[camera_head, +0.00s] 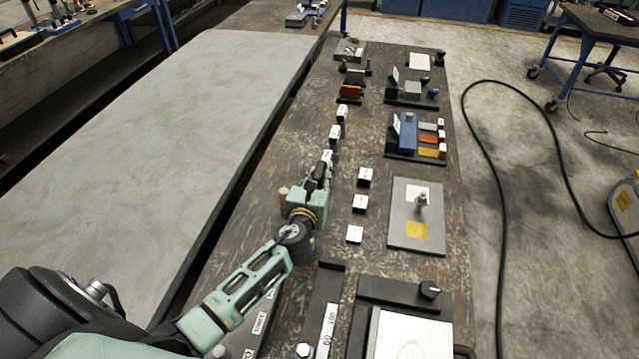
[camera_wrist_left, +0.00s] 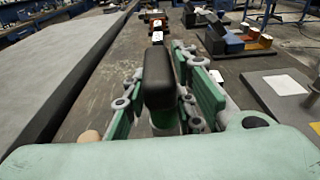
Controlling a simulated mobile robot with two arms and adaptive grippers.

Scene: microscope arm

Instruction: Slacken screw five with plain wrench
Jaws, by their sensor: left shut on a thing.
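My left gripper (camera_head: 319,183) is low over the dark table, at the left column of small labelled blocks. It is shut on a dark, rounded, handle-like thing, which shows upright between the green finger links in the left wrist view (camera_wrist_left: 159,78). I cannot tell from its shape whether this is the plain wrench, and its lower end is hidden. The small white-topped blocks (camera_head: 342,112) stand in two short columns; their labels are too small to read, so I cannot tell which is screw five. A block (camera_head: 327,155) sits just beyond the fingers. My right gripper is not in view.
A grey plate (camera_head: 402,240) with an upright metal post (camera_head: 421,201) lies right of the blocks. A holder with a blue block (camera_head: 407,134) stands farther back. Black trays (camera_head: 322,320) fill the near end. A small tan knob (camera_head: 284,191) is left of the gripper.

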